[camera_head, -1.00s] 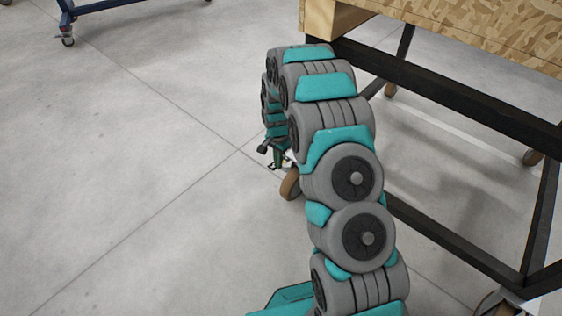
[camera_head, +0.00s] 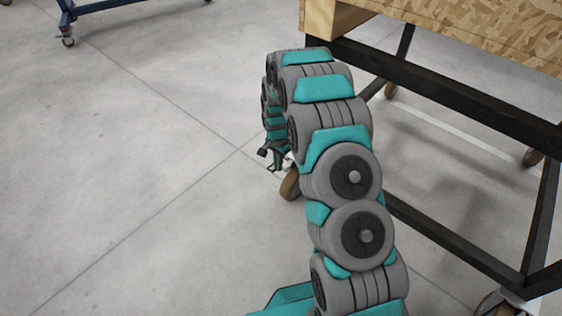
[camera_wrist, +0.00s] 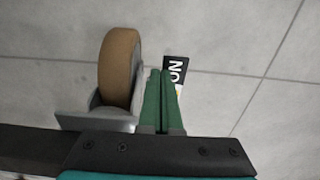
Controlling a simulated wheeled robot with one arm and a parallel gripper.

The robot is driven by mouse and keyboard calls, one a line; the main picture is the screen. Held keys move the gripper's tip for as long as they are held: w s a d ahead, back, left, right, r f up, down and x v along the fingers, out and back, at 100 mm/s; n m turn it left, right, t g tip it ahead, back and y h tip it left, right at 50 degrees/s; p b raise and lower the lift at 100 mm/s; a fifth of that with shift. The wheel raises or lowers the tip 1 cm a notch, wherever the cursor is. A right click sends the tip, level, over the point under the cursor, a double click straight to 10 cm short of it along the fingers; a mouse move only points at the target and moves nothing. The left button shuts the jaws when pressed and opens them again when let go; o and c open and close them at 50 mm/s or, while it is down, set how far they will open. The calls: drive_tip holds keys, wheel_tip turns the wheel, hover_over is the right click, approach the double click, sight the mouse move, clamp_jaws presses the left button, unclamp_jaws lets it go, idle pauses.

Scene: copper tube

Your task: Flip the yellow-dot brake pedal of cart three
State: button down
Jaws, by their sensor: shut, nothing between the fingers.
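In the wrist view my gripper (camera_wrist: 161,72) is shut, its two green fingers together with nothing between them. Just right of the fingertips, partly behind them, is a black-and-white pedal plate (camera_wrist: 175,68) with large lettering. A small yellow patch shows at its lower edge beside the right finger. I cannot tell whether the fingers touch it. Left of the fingers is a brown caster wheel (camera_wrist: 119,66) in a grey bracket (camera_wrist: 92,118). In the head view the caster wheel (camera_head: 289,185) is partly hidden by my arm, and the gripper (camera_head: 277,162) is small beside it.
A cart with a black frame (camera_head: 440,95) and a chipboard body (camera_head: 470,30) stands to the right of my arm. Another cart's blue frame (camera_head: 95,6) is at the upper left. The concrete floor (camera_head: 110,170) on the left is clear.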

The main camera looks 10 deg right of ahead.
drive_tip(key=shift+f, duration=0.25)
wheel_tip(320, 180, up, 7)
drive_tip(key=p, duration=0.1)
drive_tip(key=shift+p, duration=0.35)
idle(0.6)
drive_tip(key=shift+r, duration=0.1)
drive_tip(key=s+r+n+p, duration=0.3)
drive_tip(key=s+r, duration=0.6)
drive_tip(key=r, duration=0.3)
drive_tip(key=s+r+n+p, duration=0.2)
drive_tip(key=s+r, duration=0.7)
drive_tip(key=r, duration=0.3)
drive_tip(key=s+r+n+p, duration=0.1)
drive_tip(key=s+r, duration=0.3)
drive_tip(key=s, duration=0.4)
drive_tip(key=s+r+n+g+p, duration=0.1)
drive_tip(key=s+r+n+p, duration=0.1)
drive_tip(key=s, duration=0.7)
drive_tip(key=s+r+n+p, duration=0.2)
drive_tip(key=s+r, duration=0.3)
drive_tip(key=s, duration=0.3)
drive_tip(key=shift+s+r+n+g, duration=0.3)
drive_tip(key=shift+r+n+g, duration=0.05)
drive_tip(key=shift+n+g, duration=0.05)
